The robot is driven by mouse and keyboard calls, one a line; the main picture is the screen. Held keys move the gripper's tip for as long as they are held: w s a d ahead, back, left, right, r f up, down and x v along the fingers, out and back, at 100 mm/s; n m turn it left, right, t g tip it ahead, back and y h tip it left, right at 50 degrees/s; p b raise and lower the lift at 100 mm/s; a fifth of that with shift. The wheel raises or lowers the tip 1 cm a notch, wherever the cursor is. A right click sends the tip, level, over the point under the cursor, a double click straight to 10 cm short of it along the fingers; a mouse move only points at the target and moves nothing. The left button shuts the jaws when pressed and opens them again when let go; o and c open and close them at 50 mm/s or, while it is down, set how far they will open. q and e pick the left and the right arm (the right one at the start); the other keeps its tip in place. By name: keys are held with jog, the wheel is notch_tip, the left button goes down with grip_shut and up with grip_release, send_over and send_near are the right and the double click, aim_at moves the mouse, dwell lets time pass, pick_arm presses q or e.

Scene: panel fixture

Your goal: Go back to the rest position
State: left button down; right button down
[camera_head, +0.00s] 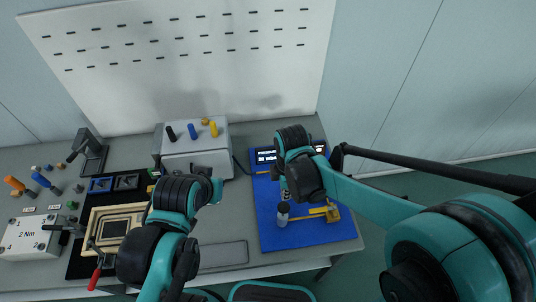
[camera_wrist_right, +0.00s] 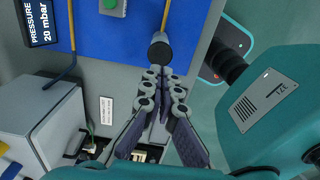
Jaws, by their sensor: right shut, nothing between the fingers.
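My right gripper (camera_head: 285,194) hangs over the blue mat on the right of the bench, mostly hidden by my own wrist. In the right wrist view its fingers (camera_wrist_right: 163,74) are shut with nothing between them. A dark-capped cylinder (camera_wrist_right: 160,48) lies just beyond the fingertips; I cannot tell whether they touch it. It looks like the grey-white cylinder (camera_head: 283,214) on the mat in the head view. My left arm (camera_head: 180,205) reaches in from the lower left over the bench.
The blue mat (camera_head: 305,238) bears a yellow part (camera_head: 331,212) and a pressure display (camera_head: 265,156). A grey box (camera_head: 197,150) with coloured knobs stands behind my left arm. A framed fixture (camera_head: 95,226) and a white 2 Nm box (camera_head: 30,236) are at left. A slotted white panel (camera_head: 180,70) rises behind.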

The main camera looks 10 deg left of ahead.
jog(key=s+d+m+t+b, duration=0.2)
jog(key=d+m+t+b, duration=0.1)
jog(key=d+m+b, duration=0.3)
jog(key=s+d+f+m+t+b, duration=0.1)
jog(key=d+m+t+b, duration=0.3)
jog(key=d+m, duration=0.7)
jog(key=s+m+b, duration=0.1)
jog(key=m, duration=0.3)
jog(key=shift+s+d+b, duration=0.3)
jog(key=shift+s+b, duration=0.1)
